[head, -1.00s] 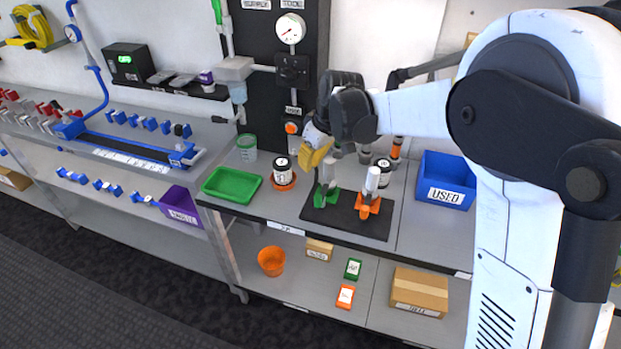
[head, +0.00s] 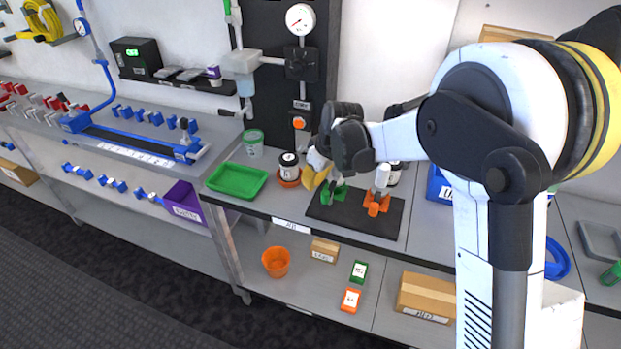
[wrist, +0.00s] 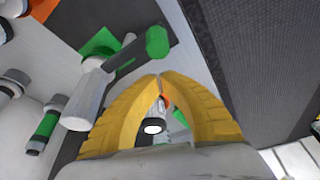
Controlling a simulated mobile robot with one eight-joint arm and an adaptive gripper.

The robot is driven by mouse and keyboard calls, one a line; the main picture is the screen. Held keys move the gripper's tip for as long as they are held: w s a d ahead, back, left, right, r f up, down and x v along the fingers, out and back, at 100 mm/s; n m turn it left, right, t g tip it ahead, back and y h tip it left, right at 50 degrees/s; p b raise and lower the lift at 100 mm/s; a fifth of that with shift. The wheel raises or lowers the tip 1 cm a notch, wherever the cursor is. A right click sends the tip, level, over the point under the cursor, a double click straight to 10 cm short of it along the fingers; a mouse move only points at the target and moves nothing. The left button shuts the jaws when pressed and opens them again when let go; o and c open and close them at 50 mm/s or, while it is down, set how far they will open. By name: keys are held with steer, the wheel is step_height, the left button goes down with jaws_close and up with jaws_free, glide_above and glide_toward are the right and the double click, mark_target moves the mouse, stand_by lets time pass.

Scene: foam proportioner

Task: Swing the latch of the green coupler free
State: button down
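The green coupler (head: 338,192) stands on a black mat in the head view, partly hidden by my gripper. In the wrist view, its pale cylinder (wrist: 88,95) rises from a green base (wrist: 100,42). A dark lever with a green knob (wrist: 157,41), apparently the latch, sticks out beside the cylinder. My gripper (wrist: 158,76) has its yellow fingertips together, with nothing seen pinched between them. The tips appear just below the green knob in the picture; I cannot tell whether they touch it. In the head view, my gripper (head: 314,180) is low at the coupler's left.
An orange coupler (head: 378,200) stands close by on the same black mat (head: 345,222). A green tray (head: 237,181) and a labelled black-and-white jar (head: 289,167) are to the left. A blue bin (head: 438,187) is partly hidden behind my arm.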

mark_target(329, 199)
steer(key=shift+s+d+r, duration=0.1)
steer(key=shift+s+d, duration=0.75)
steer(key=shift+s+d+n, duration=0.15)
steer(key=shift+s+n, duration=0.05)
steer(key=shift+n, duration=0.5)
steer(key=shift+s+d+n+g+y, duration=0.2)
steer(key=shift+n+g+y, duration=0.15)
steer(key=shift+n, duration=0.45)
steer(key=n, duration=0.1)
steer(key=n+g, duration=0.1)
steer(key=d+n, duration=0.1)
steer(key=shift+s+n+p, duration=0.3)
steer(key=shift+s+p, duration=0.05)
steer(key=n, duration=0.1)
steer(key=d+n+g, duration=0.1)
steer(key=n, duration=0.1)
steer(key=n+g, duration=0.1)
steer(key=n, duration=0.1)
steer(key=shift+s+d+p, duration=0.2)
steer(key=shift+d+p, duration=0.05)
steer(key=shift+p, duration=0.15)
steer(key=shift+d, duration=0.45)
